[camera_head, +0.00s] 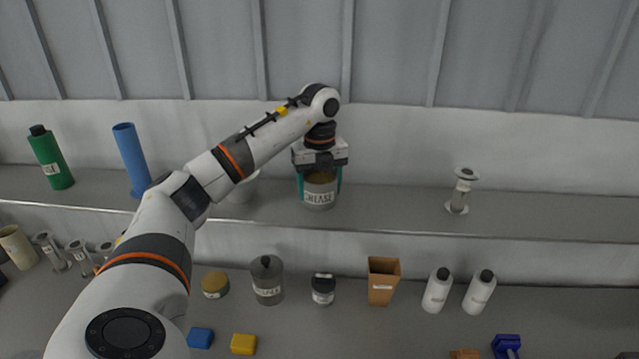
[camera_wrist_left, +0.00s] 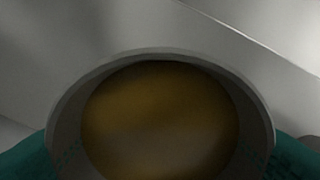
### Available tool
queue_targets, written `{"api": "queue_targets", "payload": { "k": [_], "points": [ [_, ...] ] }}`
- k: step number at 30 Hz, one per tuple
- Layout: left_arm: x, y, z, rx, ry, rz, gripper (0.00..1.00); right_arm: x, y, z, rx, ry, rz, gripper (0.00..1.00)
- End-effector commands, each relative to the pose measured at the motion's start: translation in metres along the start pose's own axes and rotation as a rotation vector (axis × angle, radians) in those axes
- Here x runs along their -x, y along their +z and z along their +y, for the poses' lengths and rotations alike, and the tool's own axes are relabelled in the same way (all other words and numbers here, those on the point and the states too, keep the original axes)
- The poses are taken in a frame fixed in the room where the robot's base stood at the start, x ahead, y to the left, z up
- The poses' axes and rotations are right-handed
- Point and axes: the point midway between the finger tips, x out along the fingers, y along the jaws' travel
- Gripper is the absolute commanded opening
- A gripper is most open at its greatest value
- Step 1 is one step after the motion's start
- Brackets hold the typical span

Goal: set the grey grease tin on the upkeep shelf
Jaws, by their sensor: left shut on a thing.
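The grey grease tin (camera_head: 319,193) has a white label and brown grease inside. It is upright at the upkeep shelf (camera_head: 395,211), near the middle of its length. I cannot tell whether its base touches the shelf or is just above it. My left gripper (camera_head: 320,181) is shut on the tin from above, with a teal finger on each side. In the left wrist view the tin's open rim (camera_wrist_left: 160,55) and the grease (camera_wrist_left: 160,120) fill the lower middle. My right gripper is not in view.
On the shelf stand a green bottle (camera_head: 51,158), a blue cylinder (camera_head: 131,160), a white bowl (camera_head: 243,190) partly behind my arm, and a metal spool-shaped part (camera_head: 461,190). Shelf between tin and spool is clear. Below, a counter holds jars, a brown bin (camera_head: 383,281) and white bottles (camera_head: 437,290).

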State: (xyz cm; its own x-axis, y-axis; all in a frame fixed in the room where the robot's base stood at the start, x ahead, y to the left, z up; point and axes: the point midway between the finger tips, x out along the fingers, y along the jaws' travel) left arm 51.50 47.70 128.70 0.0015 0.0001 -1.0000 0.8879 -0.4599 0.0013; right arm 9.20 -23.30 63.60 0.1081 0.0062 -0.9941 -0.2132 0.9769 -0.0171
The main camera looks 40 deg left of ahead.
Motion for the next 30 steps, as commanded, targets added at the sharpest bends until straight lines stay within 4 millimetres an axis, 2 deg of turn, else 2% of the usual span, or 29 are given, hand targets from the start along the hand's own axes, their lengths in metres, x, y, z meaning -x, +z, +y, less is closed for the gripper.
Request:
{"api": "queue_targets", "payload": {
  "k": [3, 8, 9, 12, 24, 28, 30],
  "points": [
    [0.0, 0.0, 0.0, 0.0, 0.001, 0.0, 0.42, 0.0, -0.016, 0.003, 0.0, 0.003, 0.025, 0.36],
    [-0.004, 0.0, 0.0, 0.0, 0.0, 0.0, 0.42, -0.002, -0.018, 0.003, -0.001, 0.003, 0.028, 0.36],
    [-0.003, 0.0, 0.0, 0.0, 0.0, 0.0, 0.73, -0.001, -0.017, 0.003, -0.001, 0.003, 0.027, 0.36],
    [-0.003, 0.0, 0.0, 0.0, 0.0, 0.0, 0.89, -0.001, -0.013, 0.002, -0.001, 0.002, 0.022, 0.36],
    [0.004, 0.0, 0.001, -0.001, 0.003, 0.001, 0.89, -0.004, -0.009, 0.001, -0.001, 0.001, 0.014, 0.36],
    [0.021, 0.0, 0.002, -0.001, 0.006, 0.001, 0.89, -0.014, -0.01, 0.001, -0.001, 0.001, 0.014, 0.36],
    [0.038, -0.001, 0.001, 0.0, 0.004, 0.004, 0.89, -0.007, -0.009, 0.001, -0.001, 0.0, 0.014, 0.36]
  ]
}}
